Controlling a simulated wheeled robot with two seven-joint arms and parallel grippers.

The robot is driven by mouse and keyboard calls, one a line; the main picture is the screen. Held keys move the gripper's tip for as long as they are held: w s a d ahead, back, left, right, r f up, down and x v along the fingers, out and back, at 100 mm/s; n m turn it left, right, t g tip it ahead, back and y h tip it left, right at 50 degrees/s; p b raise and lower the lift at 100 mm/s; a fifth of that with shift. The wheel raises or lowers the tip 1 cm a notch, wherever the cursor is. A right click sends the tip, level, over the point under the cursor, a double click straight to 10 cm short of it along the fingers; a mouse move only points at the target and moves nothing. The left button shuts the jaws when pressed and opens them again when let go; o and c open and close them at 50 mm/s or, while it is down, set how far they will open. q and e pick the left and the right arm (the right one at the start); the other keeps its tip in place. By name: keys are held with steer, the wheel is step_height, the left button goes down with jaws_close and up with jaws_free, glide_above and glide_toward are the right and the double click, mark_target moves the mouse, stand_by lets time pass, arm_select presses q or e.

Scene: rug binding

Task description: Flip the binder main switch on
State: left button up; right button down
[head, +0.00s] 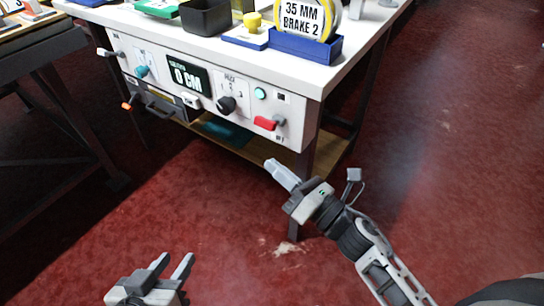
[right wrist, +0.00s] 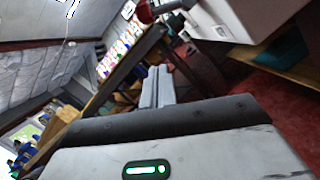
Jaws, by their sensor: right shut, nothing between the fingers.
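The binder bench's white front panel (head: 150,66) carries several controls. A red lever (head: 267,123) sticks out at its right end, with a small lit green button (head: 260,94) above it; I cannot read a label naming the main switch. The red lever seems to show at the top of the right wrist view (right wrist: 146,12). My right gripper (head: 272,165) is shut and empty, below the red lever and apart from it. Its fingers show together in the right wrist view (right wrist: 158,84). My left gripper (head: 172,262) is open and empty, low over the floor.
The panel also has a black knob (head: 227,104), a "0 CM" display (head: 188,77) and a teal knob (head: 142,71). On the benchtop stand a blue holder (head: 305,47) with a "35 MM BRAKE 2" roll and a black bin (head: 206,17). The red floor (head: 450,120) right of the bench is clear.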

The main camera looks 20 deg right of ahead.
steer(key=v, duration=0.7)
steer(key=shift+r, duration=0.1)
